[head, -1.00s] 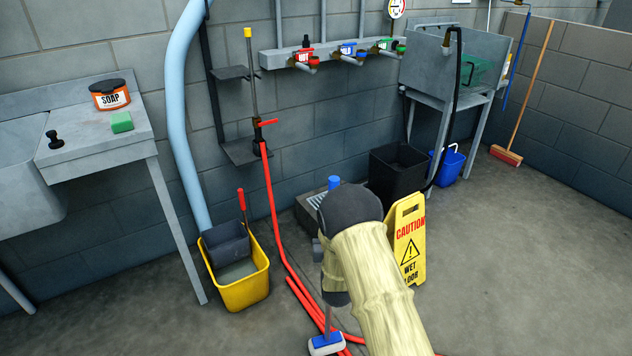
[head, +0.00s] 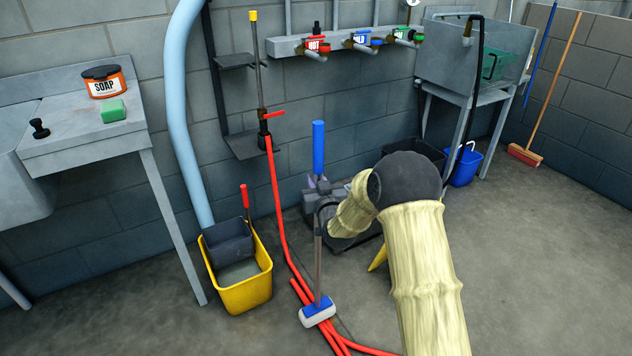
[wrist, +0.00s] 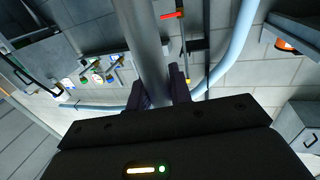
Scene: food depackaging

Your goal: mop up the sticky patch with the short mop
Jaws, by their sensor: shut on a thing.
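The short mop has a blue grip (head: 318,148), a grey shaft (head: 318,258) and a white-and-blue head (head: 317,312). My gripper (head: 318,190) is shut on the mop's shaft just below the blue grip, with the mop upright. In the wrist view the grey shaft (wrist: 143,45) runs up between the dark fingers (wrist: 160,90). The mop head is beside or over the red hose; I cannot tell whether it touches the floor. I cannot make out a sticky patch in either view.
A red hose (head: 282,225) runs down the wall and across the floor near the mop. A yellow mop bucket (head: 247,292) stands left. My arm mostly hides a yellow caution sign (head: 378,258). A blue bucket (head: 463,166) stands far back. The right floor is clear.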

